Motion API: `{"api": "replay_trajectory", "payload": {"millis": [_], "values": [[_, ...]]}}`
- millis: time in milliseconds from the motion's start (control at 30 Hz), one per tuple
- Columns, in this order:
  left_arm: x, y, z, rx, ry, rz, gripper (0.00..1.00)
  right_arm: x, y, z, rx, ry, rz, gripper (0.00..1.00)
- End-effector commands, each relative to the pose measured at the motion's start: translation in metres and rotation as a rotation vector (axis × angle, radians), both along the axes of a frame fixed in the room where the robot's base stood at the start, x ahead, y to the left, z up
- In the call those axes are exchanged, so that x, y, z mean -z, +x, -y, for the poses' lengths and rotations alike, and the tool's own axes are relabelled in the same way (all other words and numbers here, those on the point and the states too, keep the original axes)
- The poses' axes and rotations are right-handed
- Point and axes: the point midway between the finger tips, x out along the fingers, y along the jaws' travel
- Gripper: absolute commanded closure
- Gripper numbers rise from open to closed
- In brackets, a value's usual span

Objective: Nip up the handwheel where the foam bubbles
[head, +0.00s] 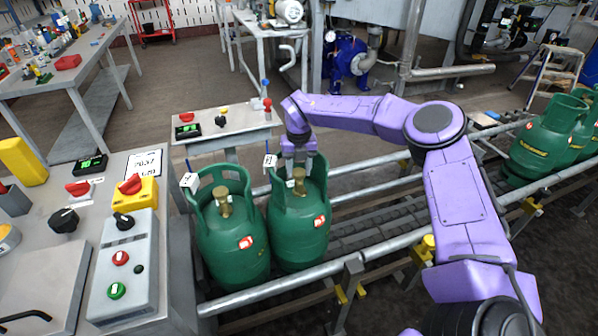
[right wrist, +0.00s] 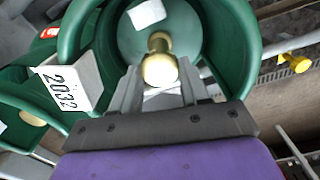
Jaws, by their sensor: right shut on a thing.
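Two green gas cylinders stand side by side on the conveyor in the head view, a left one (head: 232,250) and a right one (head: 300,235). The left one's brass valve (head: 223,203) is uncovered. My right gripper (head: 298,168) reaches down inside the right cylinder's collar and is shut on the handwheel at the top of its brass valve (head: 299,186). In the right wrist view, the pale, round handwheel (right wrist: 160,70) sits between the two grey fingers. I cannot make out foam clearly on either valve. My left gripper is not in view.
White tags, one reading 2032 (right wrist: 66,88), hang at the collars. Conveyor rails (head: 290,293) run past the cylinders. A control panel (head: 125,265) stands at left, and more green cylinders (head: 545,140) stand at far right. The rollers between are clear.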

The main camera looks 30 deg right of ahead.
Motion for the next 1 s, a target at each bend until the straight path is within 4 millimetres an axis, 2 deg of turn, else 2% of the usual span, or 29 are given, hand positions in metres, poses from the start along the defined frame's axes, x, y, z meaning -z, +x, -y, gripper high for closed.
{"api": "replay_trajectory", "payload": {"millis": [633,667,733,1000], "values": [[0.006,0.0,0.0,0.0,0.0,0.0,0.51,-0.0002,0.0005,0.001,0.067,-0.001,0.003,0.85],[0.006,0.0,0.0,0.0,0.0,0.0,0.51,-0.0002,0.0005,0.001,0.067,-0.001,0.003,0.52],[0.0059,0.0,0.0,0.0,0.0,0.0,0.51,-0.0002,0.0005,0.001,0.067,-0.001,0.003,0.29],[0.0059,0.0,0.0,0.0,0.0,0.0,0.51,-0.0006,0.0002,0.0005,0.066,0.0,0.001,0.29]]}}
